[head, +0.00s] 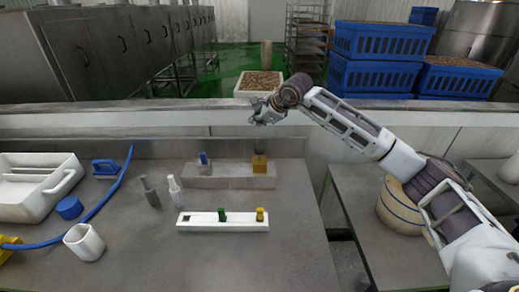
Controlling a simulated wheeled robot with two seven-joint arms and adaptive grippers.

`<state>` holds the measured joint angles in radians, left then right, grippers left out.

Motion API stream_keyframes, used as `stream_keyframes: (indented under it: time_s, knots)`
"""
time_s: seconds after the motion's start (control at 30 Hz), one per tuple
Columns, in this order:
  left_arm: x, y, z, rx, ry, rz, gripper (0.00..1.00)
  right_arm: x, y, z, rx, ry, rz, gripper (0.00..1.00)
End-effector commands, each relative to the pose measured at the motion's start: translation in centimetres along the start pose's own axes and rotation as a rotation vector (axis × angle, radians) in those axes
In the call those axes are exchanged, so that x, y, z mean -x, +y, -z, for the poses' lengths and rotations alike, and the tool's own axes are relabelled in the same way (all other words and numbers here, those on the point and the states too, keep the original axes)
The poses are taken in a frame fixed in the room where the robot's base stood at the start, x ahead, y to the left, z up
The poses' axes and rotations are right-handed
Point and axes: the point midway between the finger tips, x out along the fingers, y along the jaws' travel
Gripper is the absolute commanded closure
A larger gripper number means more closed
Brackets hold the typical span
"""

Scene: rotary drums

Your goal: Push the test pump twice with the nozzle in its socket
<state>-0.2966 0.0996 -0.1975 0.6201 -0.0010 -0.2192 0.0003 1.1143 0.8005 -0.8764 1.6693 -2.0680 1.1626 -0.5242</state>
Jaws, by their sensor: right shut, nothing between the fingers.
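A low grey stand (228,183) at the back of the bench carries a small blue upright piece (204,159) at its left and a yellow block (260,164) with a small top at its right. I cannot tell which of these is the test pump or the nozzle's socket. In front lies a white bar (240,226) with a dark square opening at its left, a green piece (222,215) and a yellow piece (260,214) upright in it. My right gripper (262,115) is shut and empty, raised beyond the yellow block in the picture. My left gripper is out of view.
A grey bottle (151,193) and a white bottle (175,191) stand left of the bar. A blue hose (112,190), white cup (84,242), blue cap (69,207) and white tray (50,205) occupy the left. The bench's front middle is clear.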

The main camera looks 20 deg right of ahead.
Motion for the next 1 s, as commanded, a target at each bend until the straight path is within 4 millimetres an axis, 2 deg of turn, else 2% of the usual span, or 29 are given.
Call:
stream_keyframes:
  time_s: [0.67, 1.0]
  knots:
    - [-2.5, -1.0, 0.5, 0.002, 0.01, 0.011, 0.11, -4.1, 3.0, 3.0, 0.0, 0.001, -0.001, 1.0]
    - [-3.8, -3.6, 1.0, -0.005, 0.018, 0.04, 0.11, -5.3, 3.9, 3.9, 0.0, 0.0, 0.0, 1.0]
